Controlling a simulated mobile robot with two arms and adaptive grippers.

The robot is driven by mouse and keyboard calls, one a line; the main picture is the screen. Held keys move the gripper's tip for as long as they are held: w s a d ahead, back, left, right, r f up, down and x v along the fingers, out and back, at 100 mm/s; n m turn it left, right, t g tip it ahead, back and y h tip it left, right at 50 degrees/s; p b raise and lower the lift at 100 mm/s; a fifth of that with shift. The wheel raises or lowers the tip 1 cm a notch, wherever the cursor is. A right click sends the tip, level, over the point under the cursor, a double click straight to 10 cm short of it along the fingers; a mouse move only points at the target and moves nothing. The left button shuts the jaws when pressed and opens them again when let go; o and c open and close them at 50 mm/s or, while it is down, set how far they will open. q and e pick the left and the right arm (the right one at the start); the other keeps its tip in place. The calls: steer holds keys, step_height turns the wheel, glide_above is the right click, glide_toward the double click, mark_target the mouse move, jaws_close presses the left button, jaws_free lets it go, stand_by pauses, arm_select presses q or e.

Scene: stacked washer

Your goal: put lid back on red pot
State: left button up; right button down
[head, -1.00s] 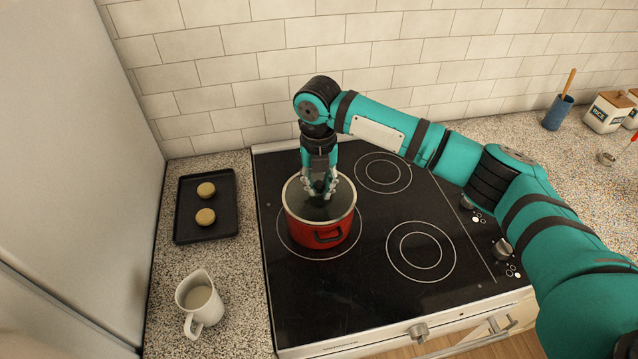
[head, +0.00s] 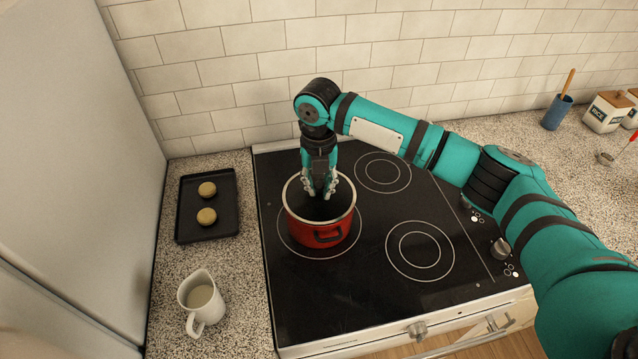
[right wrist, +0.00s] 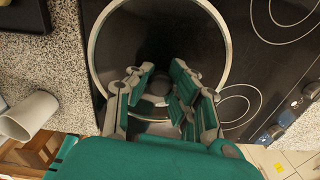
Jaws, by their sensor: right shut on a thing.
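The red pot (head: 318,232) stands on the left front burner, with a pale rim and a dark handle towards me. A round rim and a dark, see-through surface at the pot's mouth show in the right wrist view; this looks like the glass lid (right wrist: 128,48), level at the rim. Whether it is fully seated I cannot tell. My right gripper (head: 320,192) points straight down over the middle of the pot. In the right wrist view its fingers (right wrist: 160,92) are closed around the lid's small knob, which they mostly hide. My left gripper is out of view.
A black tray (head: 185,226) with two round cookies and a white pitcher (head: 203,301) stand on the counter left of the stove. The other burners (head: 421,251) are empty. A tiled wall (head: 240,60) rises behind; a blue utensil cup (head: 557,112) stands far right.

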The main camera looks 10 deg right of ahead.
steer(key=shift+p, duration=0.45)
steer(key=shift+f+p, duration=0.15)
steer(key=shift+p, duration=0.15)
stand_by(1.0)
steer(key=shift+p, duration=0.4)
stand_by(0.4)
stand_by(0.4)
steer(key=c, duration=1.2)
jaws_free()
steer(key=o, duration=0.5)
